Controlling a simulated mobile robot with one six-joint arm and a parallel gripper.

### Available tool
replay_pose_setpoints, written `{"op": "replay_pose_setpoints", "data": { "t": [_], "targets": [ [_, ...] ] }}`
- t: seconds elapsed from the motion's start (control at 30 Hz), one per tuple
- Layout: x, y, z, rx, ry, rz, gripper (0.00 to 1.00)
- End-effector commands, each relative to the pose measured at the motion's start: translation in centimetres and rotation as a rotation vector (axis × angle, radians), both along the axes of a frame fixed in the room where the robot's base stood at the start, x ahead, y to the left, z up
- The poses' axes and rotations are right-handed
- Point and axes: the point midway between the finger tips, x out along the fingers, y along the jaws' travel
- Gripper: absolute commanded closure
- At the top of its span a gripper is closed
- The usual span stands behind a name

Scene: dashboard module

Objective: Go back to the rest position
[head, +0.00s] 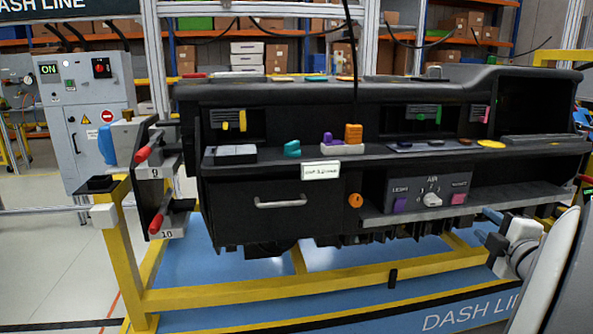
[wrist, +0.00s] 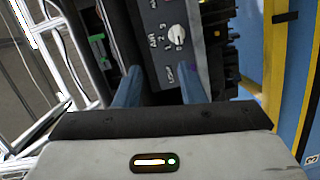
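The task names no object besides my own arm. In the wrist view my gripper (wrist: 158,82) shows two bluish fingers set apart, with nothing between them. Beyond them is the dashboard's control panel (wrist: 172,45) with its white knob (wrist: 177,35), turned sideways in this view. In the head view parts of my arm show at the lower right edge, beside the right end of the dashboard module (head: 270,180).
The dashboard rests on a yellow frame (head: 290,293). Its shelf carries a white box (head: 236,154), a teal piece (head: 292,149) and an orange block (head: 353,133). Red-handled clamps (head: 150,150) sit at the left. A grey cabinet (head: 85,125) stands at the back left. Floor at the left is clear.

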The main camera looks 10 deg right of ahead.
Motion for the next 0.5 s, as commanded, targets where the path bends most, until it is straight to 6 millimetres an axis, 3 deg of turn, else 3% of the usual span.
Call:
{"op": "replay_pose_setpoints", "data": {
  "t": [0.03,0.27,0.5],
  "targets": [
    [0.5,0.6,1.7,0.028,0.008,-0.025,0.64],
    [1.9,3.5,6.5,0.261,0.085,-0.219,0.64],
    [0.1,9.9,9.5,0.631,0.258,-0.464,0.64]
  ]
}}
